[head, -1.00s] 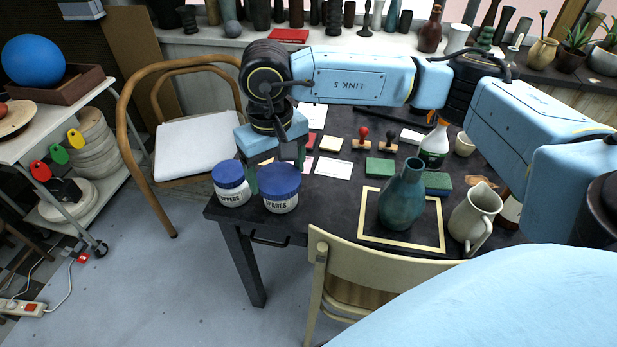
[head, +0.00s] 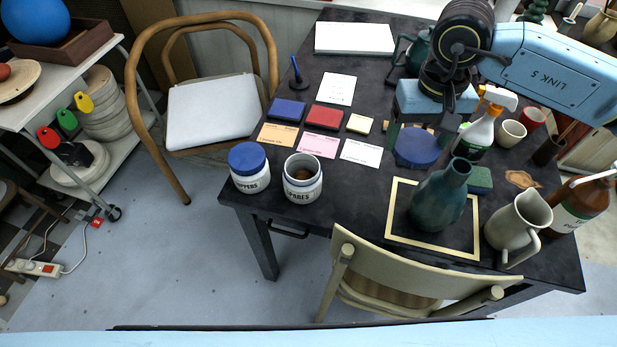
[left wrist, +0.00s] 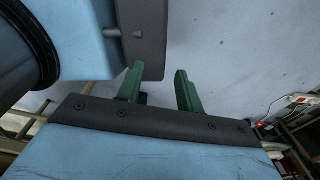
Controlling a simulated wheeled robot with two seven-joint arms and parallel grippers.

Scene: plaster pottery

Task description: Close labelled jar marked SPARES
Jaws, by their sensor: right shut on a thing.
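The white jar marked SPARES (head: 303,187) stands upright and uncovered near the table's front left corner; its dark inside shows. My right gripper (head: 420,134) is shut on a round blue lid (head: 417,150), to the right of and behind the jar, apart from it. I cannot tell how high the lid is above the table. My left gripper (left wrist: 160,90) shows only in the left wrist view, its green fingers apart with nothing between them.
A second white jar (head: 252,179), ending in "PPERS", wears a blue lid left of the open jar. Cards and coloured pads lie behind. A teal bottle (head: 439,198), a pitcher (head: 518,227) and a spray bottle (head: 480,128) stand right. A chair (head: 400,277) stands in front.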

